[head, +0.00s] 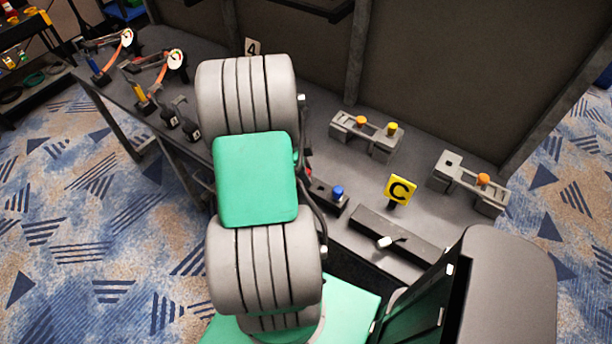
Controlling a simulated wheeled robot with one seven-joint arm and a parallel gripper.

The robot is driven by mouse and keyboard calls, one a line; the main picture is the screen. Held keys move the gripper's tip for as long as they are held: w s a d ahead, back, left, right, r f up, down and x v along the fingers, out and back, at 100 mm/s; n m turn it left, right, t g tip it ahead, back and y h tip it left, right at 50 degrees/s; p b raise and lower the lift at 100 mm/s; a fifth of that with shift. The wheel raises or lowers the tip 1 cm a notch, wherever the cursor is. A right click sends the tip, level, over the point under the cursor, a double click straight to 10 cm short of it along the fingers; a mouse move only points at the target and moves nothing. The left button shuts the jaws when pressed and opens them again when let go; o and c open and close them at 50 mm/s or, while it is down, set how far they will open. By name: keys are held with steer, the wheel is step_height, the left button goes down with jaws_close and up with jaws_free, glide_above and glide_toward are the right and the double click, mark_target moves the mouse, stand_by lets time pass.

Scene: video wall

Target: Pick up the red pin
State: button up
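I cannot make out a clear red pin in the head view. A small red bit (308,179) shows at the right edge of my arm, close to the dark block with the blue pin (338,192); most of it is hidden, and I cannot tell what it is. My grey and green arm covers the middle of the bench. My gripper is not visible.
A grey holder (347,134) on the bench carries an orange pin (361,122) and a yellow pin (392,128). Another holder (444,181) has an orange pin (483,180). A yellow C sign (400,190) stands between. Gauges (176,59) stand left. A wall rises behind.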

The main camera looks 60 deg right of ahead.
jaws_close()
steer(key=shift+r, duration=0.1)
stand_by(0.3)
step_height(320, 180, up, 10)
steer(key=shift+f+b, duration=0.1)
steer(key=shift+b, duration=0.6)
